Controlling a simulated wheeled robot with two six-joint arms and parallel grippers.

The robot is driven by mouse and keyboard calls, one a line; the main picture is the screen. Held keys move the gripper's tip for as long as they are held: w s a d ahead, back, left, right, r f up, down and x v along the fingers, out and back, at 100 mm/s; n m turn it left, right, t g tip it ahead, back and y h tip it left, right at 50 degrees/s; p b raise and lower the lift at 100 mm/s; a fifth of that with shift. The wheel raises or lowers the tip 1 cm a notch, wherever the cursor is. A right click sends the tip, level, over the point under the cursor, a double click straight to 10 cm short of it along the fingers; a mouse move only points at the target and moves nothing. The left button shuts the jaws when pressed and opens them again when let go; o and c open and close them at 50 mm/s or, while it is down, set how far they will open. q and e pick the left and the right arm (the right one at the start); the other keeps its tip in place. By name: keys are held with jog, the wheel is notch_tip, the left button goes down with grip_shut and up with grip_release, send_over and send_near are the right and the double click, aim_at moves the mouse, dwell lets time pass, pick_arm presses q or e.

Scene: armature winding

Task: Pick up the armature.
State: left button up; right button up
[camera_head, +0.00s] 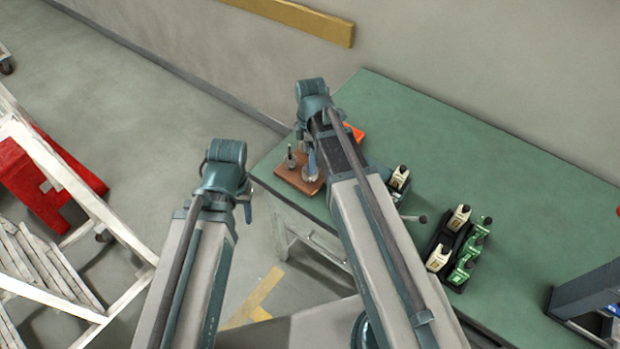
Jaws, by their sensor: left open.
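Two small upright pieces stand on a brown board (287,175) at the table's left end: a dark peg (290,157) and a grey-blue piece (310,172) partly covered by my right arm. I cannot tell for sure which of them is the armature. My left gripper (247,210) shows only as a small tip below the left arm's bend, left of the table and apart from the board. It is open, and I see nothing in it. My right gripper is hidden behind its own arm, which reaches over the table.
A dark stand (590,290) is at the right. The table's back is clear.

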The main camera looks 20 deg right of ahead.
jog(key=shift+f, duration=0.3)
notch_tip(320, 180, down, 5)
jog(key=b, duration=0.5)
grip_shut()
